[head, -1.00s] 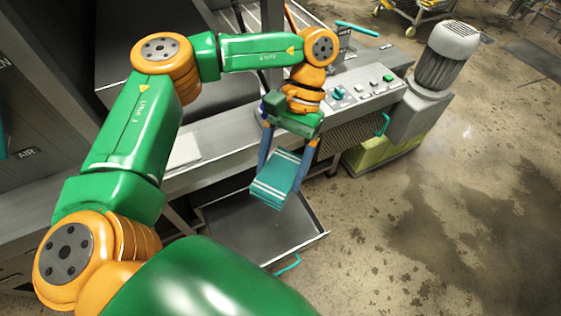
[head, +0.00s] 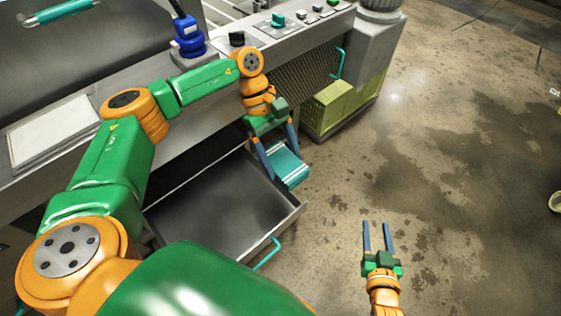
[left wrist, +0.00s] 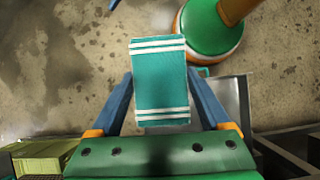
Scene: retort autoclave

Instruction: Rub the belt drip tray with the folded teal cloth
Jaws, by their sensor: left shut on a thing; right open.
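The folded teal cloth (head: 287,166) with white stripes is held by my left gripper (head: 280,160), which is shut on it. In the left wrist view the cloth (left wrist: 160,85) sits between the two blue fingers of my left gripper (left wrist: 161,100). The belt drip tray (head: 215,205) is a wide shallow grey metal tray with a teal handle (head: 267,254), pulled out below the machine. The cloth appears near the tray's far right corner; I cannot tell whether they touch. My right gripper (head: 377,235) is open and empty over the floor, right of the tray.
The machine's ledge with a control panel (head: 300,22) runs above the tray. A yellow-green crate (head: 340,103) stands under the motor housing at the right. A blue fitting (head: 188,38) and a white sheet (head: 48,130) are on the ledge.

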